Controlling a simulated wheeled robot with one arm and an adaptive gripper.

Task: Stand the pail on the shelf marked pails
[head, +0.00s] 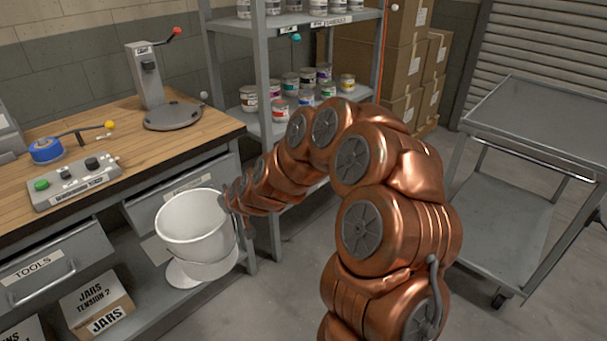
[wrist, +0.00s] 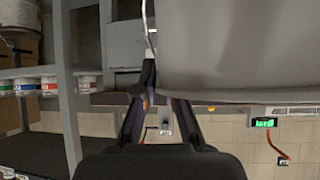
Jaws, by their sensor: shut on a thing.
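The white pail (head: 190,222) is upright and open at the top in the head view, in front of the workbench's drawers. My gripper (head: 229,203) is at the pail's right side, shut on it; the arm hides part of the contact. In the wrist view the pail (wrist: 235,50) is a large pale surface at upper right, beside the fingers of my gripper (wrist: 158,98). A white round shape (head: 178,276) shows just below the pail; I cannot tell what it is. The grey shelf rack (head: 262,70) stands behind the arm; I cannot read a pails label.
Paint cans (head: 307,76) fill parts of the rack's shelves. The wooden workbench (head: 110,130) at left holds a jar clamp (head: 150,85) and a button box (head: 74,184). A lower shelf bears jar boxes (head: 97,301). A grey cart (head: 535,120) stands at right, its top bare.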

